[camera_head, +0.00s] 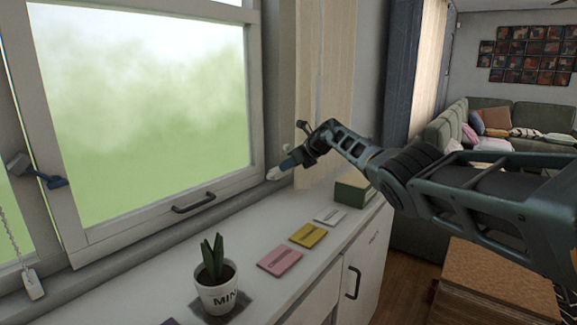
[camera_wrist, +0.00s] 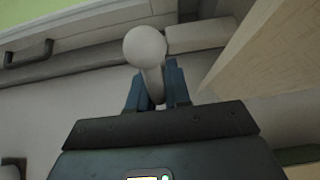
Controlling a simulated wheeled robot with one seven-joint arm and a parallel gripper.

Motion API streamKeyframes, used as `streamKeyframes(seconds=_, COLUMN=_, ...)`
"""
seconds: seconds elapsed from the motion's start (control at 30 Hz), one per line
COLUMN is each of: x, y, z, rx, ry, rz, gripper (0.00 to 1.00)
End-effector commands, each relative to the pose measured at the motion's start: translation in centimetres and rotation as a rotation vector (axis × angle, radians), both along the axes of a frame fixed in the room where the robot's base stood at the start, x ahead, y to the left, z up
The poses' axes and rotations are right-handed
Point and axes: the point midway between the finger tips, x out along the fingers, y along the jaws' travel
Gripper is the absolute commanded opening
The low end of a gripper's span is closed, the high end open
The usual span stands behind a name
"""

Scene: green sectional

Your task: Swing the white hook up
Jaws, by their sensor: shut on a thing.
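The white hook (camera_head: 273,174) shows small at the tip of my gripper (camera_head: 289,163), near the window's lower right corner in the head view. In the wrist view the hook (camera_wrist: 146,47) has a round white end and a short stem. The stem passes between the two blue fingers of my gripper (camera_wrist: 155,88), which are shut on it. The round end sticks out beyond the fingertips. The fingers hide part of the stem. I cannot tell where the hook joins its mount.
A beige curtain (camera_head: 325,90) hangs close to my gripper. Below is a white sill counter (camera_head: 262,300) with a potted plant (camera_head: 217,285), pink (camera_head: 280,262) and yellow (camera_head: 308,236) cards, and a green box (camera_head: 352,190). The window has a dark handle (camera_head: 193,202).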

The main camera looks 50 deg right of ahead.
Motion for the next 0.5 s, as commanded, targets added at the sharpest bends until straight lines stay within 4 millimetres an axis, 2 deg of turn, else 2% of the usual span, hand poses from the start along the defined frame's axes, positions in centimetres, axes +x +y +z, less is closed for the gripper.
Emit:
streamKeyframes(seconds=0.07, x=0.02, y=-0.02, z=0.01, rx=-0.001, ry=-0.002, rz=-0.001, gripper=0.0)
streamKeyframes(seconds=0.1, x=0.03, y=-0.02, z=0.02, rx=-0.001, ry=-0.002, rz=-0.001, gripper=0.21)
streamKeyframes(seconds=0.3, x=0.03, y=0.01, z=0.0, rx=-0.001, ry=-0.002, rz=-0.001, gripper=0.39)
streamKeyframes(seconds=0.5, x=0.03, y=0.02, z=0.0, rx=0.0, ry=-0.001, rz=0.0, gripper=0.39)
